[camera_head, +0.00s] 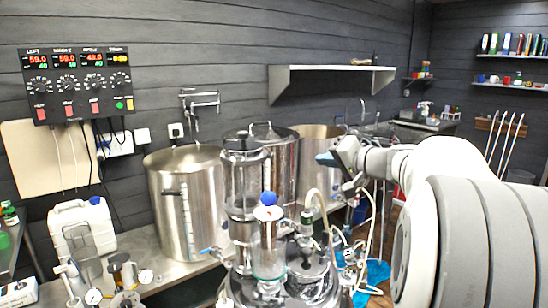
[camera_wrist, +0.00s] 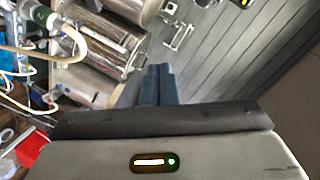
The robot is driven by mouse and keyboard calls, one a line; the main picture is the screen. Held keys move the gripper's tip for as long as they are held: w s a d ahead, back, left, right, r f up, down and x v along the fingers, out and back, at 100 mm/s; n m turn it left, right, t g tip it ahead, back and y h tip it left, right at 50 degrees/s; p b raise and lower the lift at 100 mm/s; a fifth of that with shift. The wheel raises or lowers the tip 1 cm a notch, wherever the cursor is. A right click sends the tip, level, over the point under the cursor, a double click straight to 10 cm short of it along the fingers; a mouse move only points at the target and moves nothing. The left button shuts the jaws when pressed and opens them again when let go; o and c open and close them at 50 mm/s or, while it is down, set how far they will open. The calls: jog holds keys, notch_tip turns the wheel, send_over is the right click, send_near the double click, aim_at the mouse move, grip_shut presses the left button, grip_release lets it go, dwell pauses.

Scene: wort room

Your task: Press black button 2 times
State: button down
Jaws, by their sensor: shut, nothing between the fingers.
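A black control panel (camera_head: 78,84) hangs on the wall at the upper left in the head view. It has lit displays, round dark knobs, several red buttons, a green one and a yellow one. I cannot pick out a black button for certain. My gripper (camera_head: 326,159) is right of the panel and well apart from it, in front of the steel kettles. In the wrist view, its blue fingers (camera_wrist: 157,85) are together, with nothing between them.
Steel kettles (camera_head: 185,205) and a glass-and-steel vessel (camera_head: 243,180) stand between the panel side and my arm. A white canister (camera_head: 82,232) stands below the panel. A steel shelf (camera_head: 330,68) juts from the wall above my gripper. Hoses hang nearby.

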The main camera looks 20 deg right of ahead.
aim_at(271, 157)
dwell(0.3)
jog(key=w+a+p, duration=0.1)
jog(key=w+a, duration=0.2)
jog(key=a, duration=0.5)
jog(key=shift+w+p, duration=0.3)
jog(key=shift+w, duration=0.05)
jog(key=shift+w+a+f+b, duration=0.1)
jog(key=shift+a+b, duration=0.1)
jog(key=shift+b, duration=0.15)
dwell(1.6)
jog(key=shift+w+a, duration=0.1)
jog(key=shift+a, duration=0.05)
